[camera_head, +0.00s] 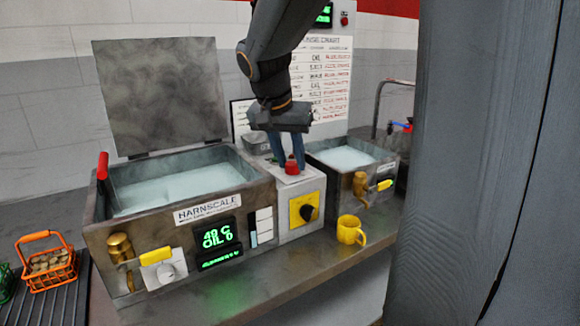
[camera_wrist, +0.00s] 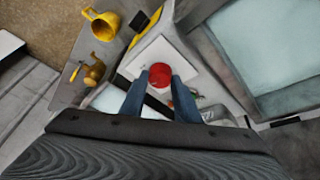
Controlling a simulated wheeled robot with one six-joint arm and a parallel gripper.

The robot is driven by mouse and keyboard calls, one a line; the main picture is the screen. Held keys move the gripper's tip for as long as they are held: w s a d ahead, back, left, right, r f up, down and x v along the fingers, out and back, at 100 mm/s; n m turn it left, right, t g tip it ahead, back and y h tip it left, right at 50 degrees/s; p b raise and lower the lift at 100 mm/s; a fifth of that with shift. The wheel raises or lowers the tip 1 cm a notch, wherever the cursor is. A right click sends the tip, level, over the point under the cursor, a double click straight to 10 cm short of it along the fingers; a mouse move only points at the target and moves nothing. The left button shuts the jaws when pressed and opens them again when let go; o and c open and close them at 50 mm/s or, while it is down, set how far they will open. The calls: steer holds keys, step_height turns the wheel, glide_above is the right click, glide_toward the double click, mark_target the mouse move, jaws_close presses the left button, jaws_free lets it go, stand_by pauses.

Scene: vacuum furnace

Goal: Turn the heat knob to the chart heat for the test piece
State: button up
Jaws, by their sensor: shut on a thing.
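My gripper (camera_head: 288,163) points down over the grey control box (camera_head: 303,190) between two tanks. Its two blue-grey fingers are shut on a red round knob or button (camera_head: 291,167) on the box's pale top. In the wrist view the red piece (camera_wrist: 160,76) sits between the fingertips (camera_wrist: 158,90). I cannot tell which one is the heat knob. A wall chart (camera_head: 326,85) has rows too small to read. I cannot identify the test piece.
A smaller tank (camera_head: 350,160) stands right of the box. A yellow mug (camera_head: 351,230) is in front. An orange basket (camera_head: 48,264) holds several brownish pieces at far left.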

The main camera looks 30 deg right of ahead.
steer(key=m+g+b, duration=0.1)
steer(key=m, duration=0.2)
steer(key=shift+w+f+m, duration=0.1)
steer(key=shift+w+m, duration=0.05)
steer(key=shift+m, duration=0.25)
steer(key=m+g+b, duration=0.1)
steer(key=m+g, duration=0.1)
steer(key=m, duration=0.2)
steer(key=shift+h, duration=0.3)
steer(key=shift+m, duration=0.3)
steer(key=o, duration=1)
steer(key=shift+o, duration=0.2)
steer(key=shift+w, duration=0.1)
steer(key=v, duration=0.8)
steer(key=shift+b, duration=0.45)
